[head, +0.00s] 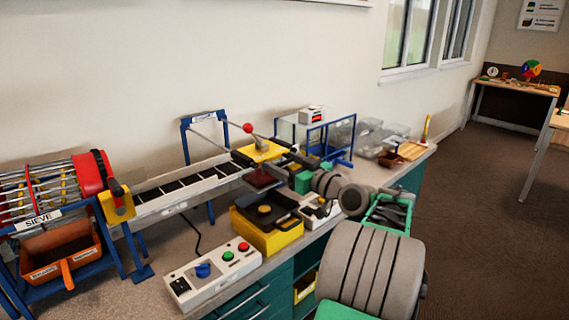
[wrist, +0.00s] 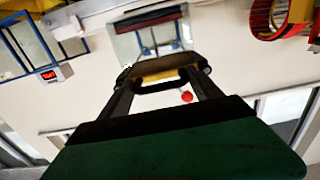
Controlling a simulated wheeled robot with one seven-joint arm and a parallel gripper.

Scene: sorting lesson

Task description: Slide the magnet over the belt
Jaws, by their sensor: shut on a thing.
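The magnet is a yellow carriage (head: 258,151) with a dark red block (head: 261,178) below it, on a rail held by a blue frame. It stands over the right end of the belt (head: 188,184), a sloping conveyor with black slats and pale sides. A rod with a red ball (head: 248,128) rises beside the carriage; the ball also shows in the wrist view (wrist: 187,97). My gripper (head: 280,150) reaches the carriage from the right. In the wrist view its dark fingers (wrist: 165,76) are shut at the magnet's handle, with yellow behind; the exact contact is partly hidden.
A red drum sieve (head: 95,172) with an orange bin (head: 62,252) stands at left. A control box (head: 215,273) and a yellow box with a black tray (head: 266,220) sit in front of the belt.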

